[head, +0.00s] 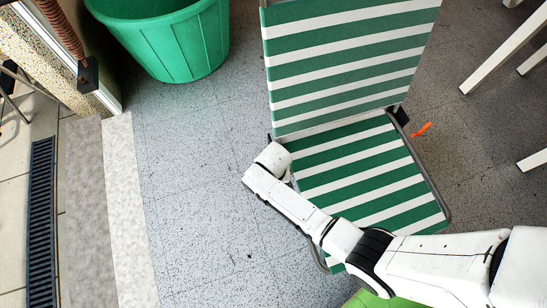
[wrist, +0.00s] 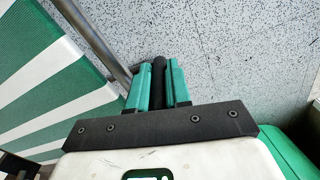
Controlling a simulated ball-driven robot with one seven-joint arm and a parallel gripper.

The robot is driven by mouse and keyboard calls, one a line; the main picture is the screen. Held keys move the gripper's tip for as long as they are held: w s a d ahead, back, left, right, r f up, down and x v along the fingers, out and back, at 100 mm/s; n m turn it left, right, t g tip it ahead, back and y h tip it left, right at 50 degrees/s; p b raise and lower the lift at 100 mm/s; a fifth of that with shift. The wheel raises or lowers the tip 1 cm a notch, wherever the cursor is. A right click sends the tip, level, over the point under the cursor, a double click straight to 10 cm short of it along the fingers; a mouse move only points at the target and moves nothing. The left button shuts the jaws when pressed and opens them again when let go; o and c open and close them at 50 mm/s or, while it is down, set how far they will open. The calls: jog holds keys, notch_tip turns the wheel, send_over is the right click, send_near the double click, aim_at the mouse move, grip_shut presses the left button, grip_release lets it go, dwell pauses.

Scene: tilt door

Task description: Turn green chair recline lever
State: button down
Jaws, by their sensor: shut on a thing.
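The chair (head: 350,58) has green and white stripes and a grey metal frame. Its backrest stands up behind the seat (head: 355,172). In the head view my arm reaches across the seat to the chair's left side, near where seat and backrest meet; my fingers are hidden there behind my wrist. In the wrist view my gripper (wrist: 158,67) has its two green fingers shut on a dark bar, the recline lever (wrist: 158,92), next to the metal frame tube (wrist: 97,42). The striped fabric (wrist: 45,75) lies to the left of the fingers.
A green bin (head: 165,38) stands at the upper left. White furniture legs (head: 500,52) are at the right. A small orange thing (head: 421,130) lies on the floor right of the chair. The grey floor (head: 205,180) left of the chair is clear.

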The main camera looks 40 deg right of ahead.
jog(key=shift+s, duration=0.15)
jog(key=t+h+b, duration=0.1)
jog(key=t+b, duration=0.1)
jog(key=b, duration=0.1)
jog(key=s+f+t+h+b, duration=0.1)
jog(key=t+b, duration=0.4)
jog(key=b, duration=0.1)
jog(key=shift+s+a+f+t+h+b, duration=0.15)
jog(key=shift+s+a+t+h+b, duration=0.2)
jog(key=shift+s+a+t+h, duration=0.05)
jog(key=shift+r+b, duration=0.2)
jog(key=shift+b, duration=0.35)
jog(key=c, duration=1.1)
grip_release()
jog(key=shift+o, duration=0.2)
